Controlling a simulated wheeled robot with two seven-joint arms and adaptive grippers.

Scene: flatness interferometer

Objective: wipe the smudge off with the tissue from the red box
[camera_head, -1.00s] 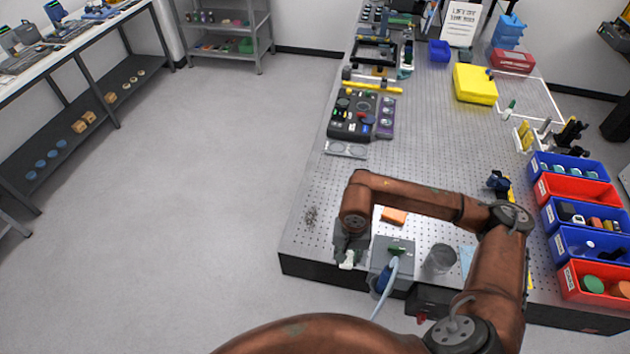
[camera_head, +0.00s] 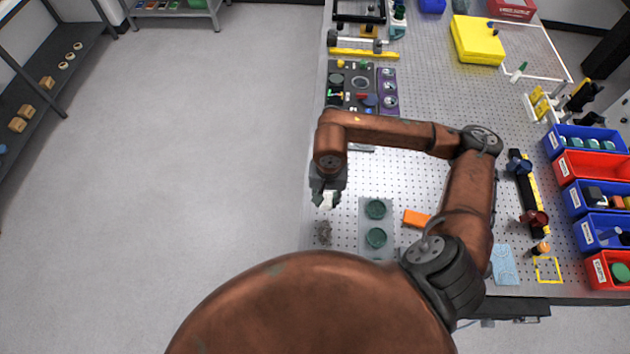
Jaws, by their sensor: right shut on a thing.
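My right gripper (camera_head: 327,198) is shut on a small white tissue (camera_head: 328,203), which shows between its fingers. It is over the left edge of the perforated table (camera_head: 430,190). The smudge (camera_head: 324,232) is a grey-brown speckled patch near that left edge, just in front of the gripper in the picture. The tissue looks apart from the smudge, but its height above the table is hard to tell. A red box (camera_head: 512,8) stands at the far right, cut by the top edge of the view. My left gripper is not in view.
A grey plate with two dark green discs (camera_head: 376,222) lies right of the smudge, with an orange block (camera_head: 416,219) beside it. A control panel (camera_head: 350,88) stands behind my right gripper. Red and blue bins line the right side. Floor on the left is clear.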

